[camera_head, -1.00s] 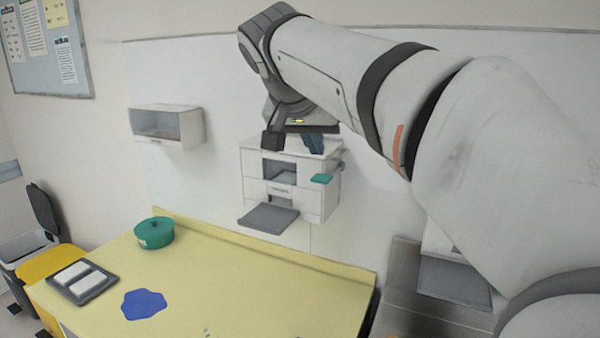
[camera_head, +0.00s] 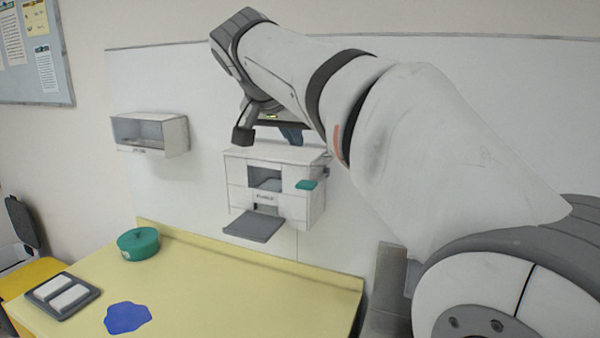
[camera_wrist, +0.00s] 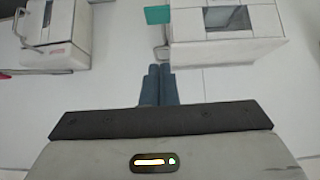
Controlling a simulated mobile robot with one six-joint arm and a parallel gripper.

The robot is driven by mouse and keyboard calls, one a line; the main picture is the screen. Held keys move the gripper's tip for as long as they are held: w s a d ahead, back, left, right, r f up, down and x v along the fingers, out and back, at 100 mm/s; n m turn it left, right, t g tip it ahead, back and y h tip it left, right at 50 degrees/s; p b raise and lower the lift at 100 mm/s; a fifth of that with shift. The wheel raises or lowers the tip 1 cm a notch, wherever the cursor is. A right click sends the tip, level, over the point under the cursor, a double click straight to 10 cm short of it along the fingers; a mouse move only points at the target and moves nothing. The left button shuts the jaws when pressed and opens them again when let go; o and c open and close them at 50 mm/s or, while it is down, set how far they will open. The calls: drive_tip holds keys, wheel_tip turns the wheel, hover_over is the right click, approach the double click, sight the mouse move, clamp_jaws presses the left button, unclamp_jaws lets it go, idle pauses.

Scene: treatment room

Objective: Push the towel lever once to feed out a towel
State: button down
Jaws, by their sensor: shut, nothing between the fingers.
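A white wall dispenser (camera_head: 275,190) with a dark front window and a grey tray (camera_head: 253,226) hangs above the yellow counter. A teal tab (camera_head: 306,184) sits at its right front, and a small grey lever-like part (camera_head: 325,172) shows on its right side. My gripper (camera_head: 292,137) is shut and empty, just above the dispenser's top, partly hidden by my arm. In the wrist view, its blue-grey fingers (camera_wrist: 159,72) are together, below the grey lever-like part (camera_wrist: 162,50) and the teal tab (camera_wrist: 157,14). Whether the fingers touch it, I cannot tell.
A second box with a bent handle (camera_wrist: 55,38) is at the left of the wrist view. Another wall box (camera_head: 152,133) hangs at left. The yellow counter (camera_head: 230,290) holds a teal pot (camera_head: 138,244), a blue patch (camera_head: 127,318) and a dark tray (camera_head: 87,300) with white blocks.

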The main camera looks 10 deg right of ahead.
hover_over(309, 181)
drive_tip(key=s+a, duration=0.2)
drive_tip(key=f, duration=0.3)
drive_tip(key=f+p, duration=0.1)
drive_tip(key=f, duration=0.1)
drive_tip(key=shift+s+d+f, duration=0.1)
drive_tip(key=shift+d+f, duration=0.05)
drive_tip(key=shift+d, duration=0.1)
wheel_tip(309, 181, down, 2)
drive_tip(key=shift+s+a+f, duration=0.1)
drive_tip(key=shift+f, duration=0.8)
